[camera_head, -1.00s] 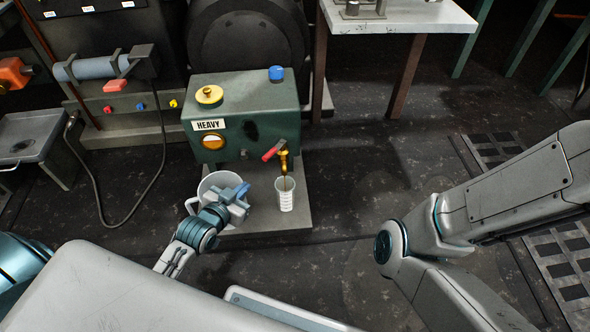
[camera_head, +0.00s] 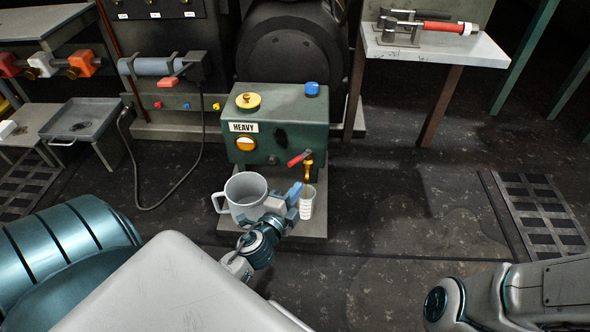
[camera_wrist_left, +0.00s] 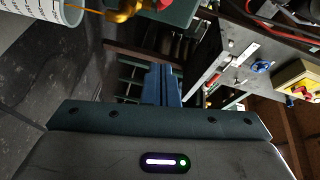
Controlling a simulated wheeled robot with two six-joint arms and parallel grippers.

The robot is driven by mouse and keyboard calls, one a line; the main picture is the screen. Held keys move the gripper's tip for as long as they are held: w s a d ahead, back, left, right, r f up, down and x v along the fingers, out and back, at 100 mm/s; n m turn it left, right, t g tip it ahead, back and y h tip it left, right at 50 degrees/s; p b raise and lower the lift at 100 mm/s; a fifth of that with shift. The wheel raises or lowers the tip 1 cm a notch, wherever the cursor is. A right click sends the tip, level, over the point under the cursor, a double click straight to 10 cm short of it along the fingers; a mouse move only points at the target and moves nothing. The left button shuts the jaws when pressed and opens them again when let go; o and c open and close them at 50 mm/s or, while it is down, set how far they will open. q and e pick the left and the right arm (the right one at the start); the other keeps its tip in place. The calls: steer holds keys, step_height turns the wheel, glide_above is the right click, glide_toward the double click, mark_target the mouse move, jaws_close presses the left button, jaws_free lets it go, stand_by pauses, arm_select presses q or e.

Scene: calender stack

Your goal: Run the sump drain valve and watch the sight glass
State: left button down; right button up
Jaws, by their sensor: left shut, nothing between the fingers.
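The green sump box (camera_head: 315,105) marked HEAVY has a round amber sight glass (camera_head: 245,144) on its front; its exact level is too small to read. The brass drain valve (camera_head: 308,165) has a red lever (camera_head: 299,158). A thin amber stream runs from its spout into a white graduated cup (camera_head: 308,208), also in the left wrist view (camera_wrist_left: 45,14). A grey jug (camera_head: 240,185) stands left of the cup. My left gripper (camera_head: 293,193) is shut and empty, between jug and cup, overlapping the cup's left edge; contact is unclear. My right gripper is out of frame.
A yellow cap (camera_head: 248,100) and a blue cap (camera_head: 312,88) sit on the box. The grey plinth (camera_head: 285,228) carries cup and jug. A hanging cable (camera_head: 190,180) is at left. A bench (camera_head: 440,45) stands back right. Floor right of the plinth is clear.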

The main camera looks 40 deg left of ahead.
mark_target(297, 161)
arm_select(q)
steer(key=w+a+f+b, duration=0.1)
steer(key=w+a, duration=0.4)
steer(key=w, duration=0.2)
steer(key=shift+w+b, duration=0.35)
steer(key=shift+b, duration=0.05)
steer(key=shift+a+f, duration=0.1)
steer(key=shift+a+f, duration=0.1)
steer(key=shift+a, duration=0.25)
steer(key=shift+a+b, duration=0.3)
steer(key=shift+a, duration=0.05)
